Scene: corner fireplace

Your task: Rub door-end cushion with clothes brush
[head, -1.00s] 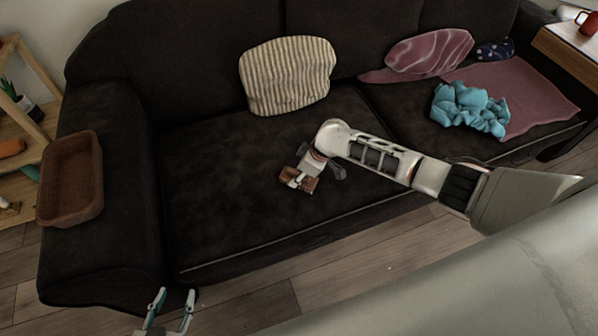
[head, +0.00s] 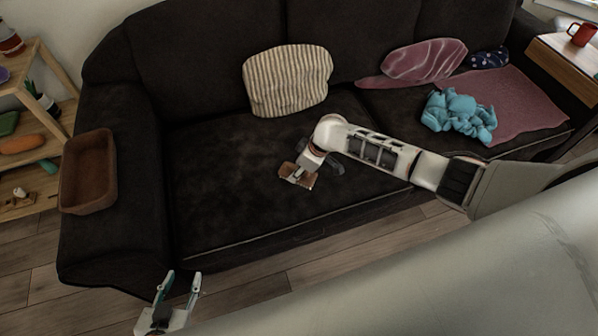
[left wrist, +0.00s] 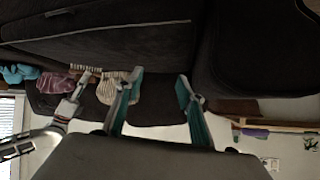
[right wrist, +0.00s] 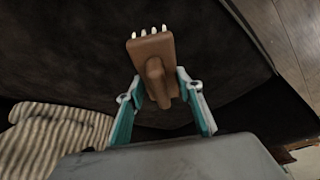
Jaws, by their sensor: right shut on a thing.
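The clothes brush (head: 299,175) has a brown wooden body (right wrist: 149,47) and pale bristles. My right gripper (right wrist: 160,83) is shut on its brown handle. In the head view the brush is over the left seat cushion (head: 230,190) of the dark sofa; I cannot tell whether its bristles touch the fabric. The right seat cushion (head: 390,118) is partly hidden by my right arm. No door shows, so I cannot tell which cushion is at the door end. My left gripper (head: 180,287) is open and empty in front of the sofa's left arm.
A striped pillow (head: 287,80) leans on the backrest behind the brush. A blue cloth (head: 460,115), a pink blanket (head: 515,105) and pillows lie to the right. A brown tray (head: 88,172) sits on the left armrest, beside a wooden shelf (head: 45,150).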

